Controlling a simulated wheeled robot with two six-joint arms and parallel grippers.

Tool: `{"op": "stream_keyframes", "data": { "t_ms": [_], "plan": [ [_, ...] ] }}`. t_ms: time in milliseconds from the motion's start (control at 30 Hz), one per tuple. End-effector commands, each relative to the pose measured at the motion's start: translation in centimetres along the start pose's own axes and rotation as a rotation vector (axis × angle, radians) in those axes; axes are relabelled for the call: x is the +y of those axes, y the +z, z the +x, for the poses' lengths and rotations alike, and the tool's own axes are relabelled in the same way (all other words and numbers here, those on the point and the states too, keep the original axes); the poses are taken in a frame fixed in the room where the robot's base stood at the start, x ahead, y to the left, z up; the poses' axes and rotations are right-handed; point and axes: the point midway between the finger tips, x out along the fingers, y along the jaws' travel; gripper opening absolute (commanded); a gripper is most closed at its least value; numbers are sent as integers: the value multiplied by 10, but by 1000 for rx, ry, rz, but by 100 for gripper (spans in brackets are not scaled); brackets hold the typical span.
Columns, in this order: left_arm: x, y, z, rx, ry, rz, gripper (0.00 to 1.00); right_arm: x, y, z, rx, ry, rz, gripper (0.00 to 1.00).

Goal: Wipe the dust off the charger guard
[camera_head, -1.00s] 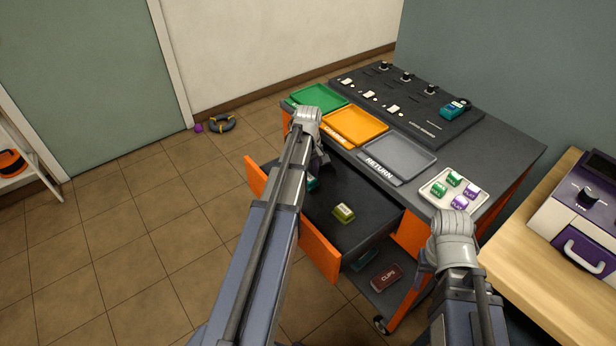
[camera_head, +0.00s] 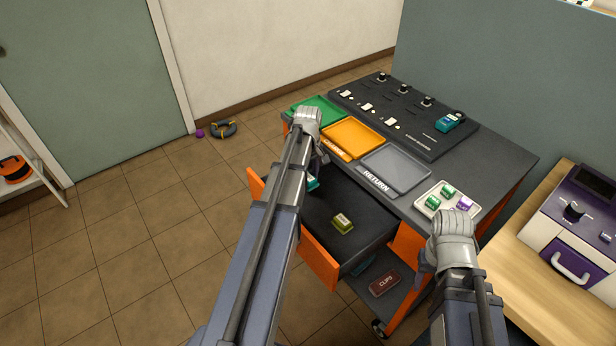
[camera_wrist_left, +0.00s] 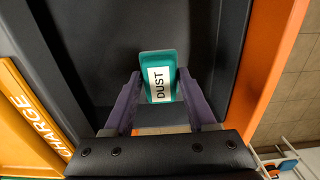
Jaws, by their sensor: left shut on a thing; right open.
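My left gripper (camera_head: 318,160) is down in the open drawer (camera_head: 318,258) of the cart. In the left wrist view its purple fingers (camera_wrist_left: 158,98) are shut on a teal block labelled DUST (camera_wrist_left: 160,62). In the head view only a bit of the teal block (camera_head: 312,184) shows beside the arm. The black charger panel (camera_head: 390,112) lies on the cart top, with several knobs, pale sockets and a teal piece (camera_head: 450,122) at its right end. I cannot tell which part is the guard. My right gripper (camera_head: 426,262) is open, before the cart's right front.
Green (camera_head: 322,108), orange CHARGE (camera_head: 352,138) and grey RETURN (camera_head: 396,168) trays line the cart top. A white tray (camera_head: 424,208) holds green and purple blocks. An olive block (camera_head: 343,222) lies in the drawer. A CLIPS box (camera_head: 384,284) sits below. A bench (camera_head: 520,285) stands right.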

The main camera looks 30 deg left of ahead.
Motion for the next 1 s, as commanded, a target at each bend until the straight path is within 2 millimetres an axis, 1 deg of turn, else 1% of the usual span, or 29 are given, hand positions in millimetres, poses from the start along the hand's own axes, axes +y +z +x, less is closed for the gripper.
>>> {"op": "stream_keyframes", "data": {
  "t_ms": [33,67,167,267,367,433,533,600,667,800,833,867,900,1000],
  "plan": [
    [0,0,0,0,0,0,15,0,0,0,0,0,0,50],
    [0,0,0,0,0,0,12,0,0,0,0,0,0,50],
    [0,0,-1,0,0,0,12,0,0,-1,0,0,0,50],
    [0,0,-8,0,0,0,12,1,0,-8,0,0,0,50],
    [0,0,-20,0,0,0,12,2,1,-20,0,0,0,50],
    [0,0,-33,0,0,0,12,3,2,-33,0,0,0,50],
    [0,0,-44,0,0,0,12,4,3,-44,0,0,0,50],
    [0,0,-56,0,0,0,12,5,3,-56,0,0,0,50],
    [0,0,-59,0,0,0,12,6,3,-58,0,0,0,50],
    [0,0,-71,0,0,0,12,7,4,-71,0,0,0,50],
    [0,0,-73,0,0,0,12,7,4,-73,0,0,0,50],
    [0,0,-61,0,0,0,12,6,4,-61,0,0,0,50],
    [0,0,-56,0,0,0,12,5,3,-56,0,0,0,50],
    [0,0,-54,0,0,0,12,5,3,-54,0,0,0,50]
  ]
}}
